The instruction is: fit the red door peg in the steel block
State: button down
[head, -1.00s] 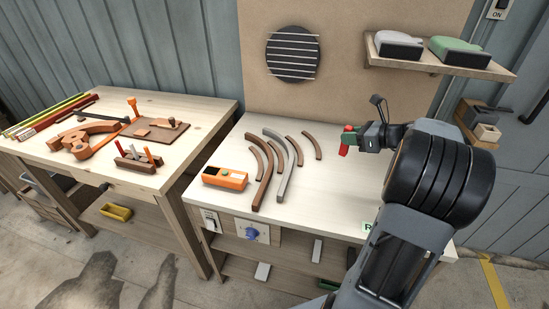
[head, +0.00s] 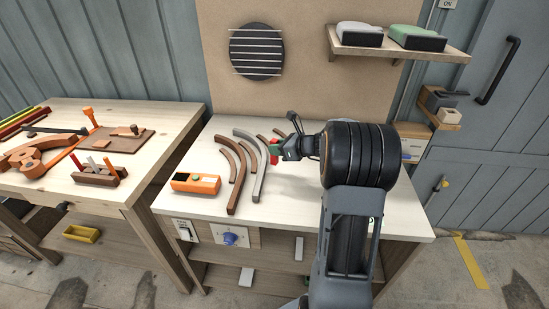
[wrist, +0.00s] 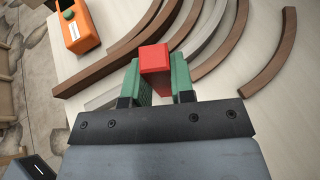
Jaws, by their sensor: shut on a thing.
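The red peg (wrist: 153,58) is held between the green-tipped fingers of my gripper (wrist: 162,80) in the wrist view. Its squared red end sticks out past the fingertips. In the head view, my gripper (head: 277,151) is over the white bench, close to the right side of the curved strips, and the red peg (head: 272,160) is a small patch at its tip. Its height above the bench is hard to judge. I cannot pick out the steel block for certain; a dark block (head: 439,100) sits on a small wall bracket at the right.
Several curved brown and grey strips (head: 237,190) lie on the white bench (head: 300,205). An orange box (head: 195,184) stands to their left. A wooden bench (head: 125,175) with tools adjoins at the left. A wall shelf (head: 400,48) is above. The bench's right part looks clear.

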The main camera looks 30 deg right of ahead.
aim_at(274, 164)
jog(key=shift+w+a+f, duration=0.15)
jog(key=shift+a+f, duration=0.05)
jog(key=shift+f, duration=0.1)
jog(key=shift+w+a+f+b, duration=0.1)
jog(key=shift+f+b, duration=0.1)
jog(key=shift+f, duration=0.65)
jog(key=shift+w+a+f+b, duration=0.1)
jog(key=shift+f+b, duration=0.05)
jog(key=shift+f, duration=0.7)
jog(key=shift+f, duration=0.2)
jog(key=c, duration=1)
grip_release()
jog(key=shift+s, duration=0.1)
jog(key=shift+o, duration=0.2)
